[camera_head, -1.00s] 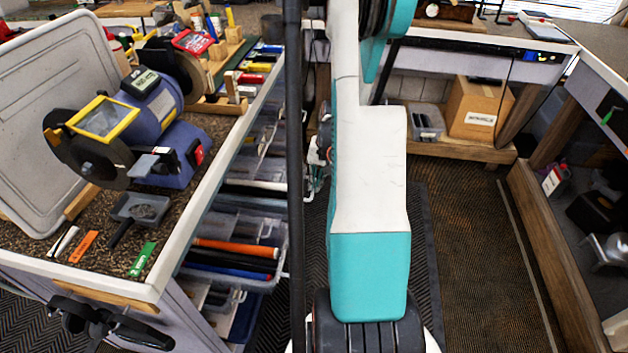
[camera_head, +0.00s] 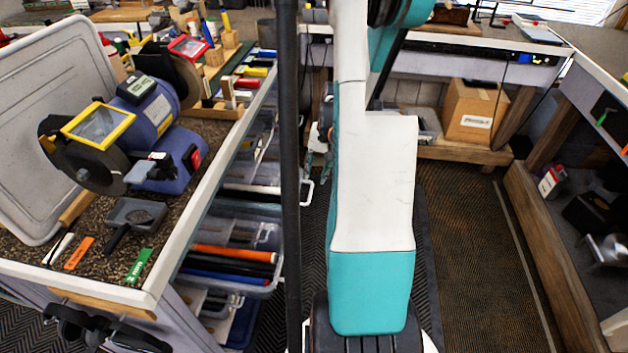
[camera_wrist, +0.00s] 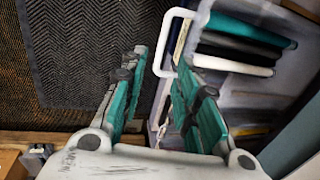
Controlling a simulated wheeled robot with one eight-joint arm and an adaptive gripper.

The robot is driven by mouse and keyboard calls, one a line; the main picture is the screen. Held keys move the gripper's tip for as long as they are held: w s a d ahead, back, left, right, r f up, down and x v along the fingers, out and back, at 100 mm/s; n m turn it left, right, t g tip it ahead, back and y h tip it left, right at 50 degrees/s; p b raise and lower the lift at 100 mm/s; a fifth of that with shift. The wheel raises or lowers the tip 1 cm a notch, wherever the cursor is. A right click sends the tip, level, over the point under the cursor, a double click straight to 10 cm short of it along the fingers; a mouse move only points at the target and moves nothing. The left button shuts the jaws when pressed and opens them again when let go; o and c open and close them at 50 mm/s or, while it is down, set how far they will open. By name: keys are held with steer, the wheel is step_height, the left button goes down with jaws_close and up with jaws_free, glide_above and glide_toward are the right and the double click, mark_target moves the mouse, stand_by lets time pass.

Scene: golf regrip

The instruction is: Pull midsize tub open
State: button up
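Clear plastic tubs stand in stacked rows under the workbench in the head view. One holds orange, black and blue grips (camera_head: 232,262), and others sit above and below it; I cannot tell for certain which is the midsize one. In the wrist view, a tub (camera_wrist: 238,82) with teal and black grips has a white loop handle (camera_wrist: 160,48) on its front. My gripper (camera_wrist: 162,62) is open, its teal-padded fingers apart with the handle between or just beyond their tips. Contact cannot be made out. In the head view my arm partly hides the gripper.
The workbench (camera_head: 190,268) with a blue grinder (camera_head: 160,120) is at left. A ribbed dark mat (camera_head: 465,250) covers open floor at right. A cardboard box (camera_head: 472,112) sits on a low wooden shelf at the back, and another bench (camera_head: 565,270) stands at right.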

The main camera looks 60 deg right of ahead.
steer(key=r, duration=0.3)
steer(key=s+r, duration=0.1)
steer(key=r, duration=0.1)
steer(key=shift+d+r, duration=0.25)
stand_by(0.3)
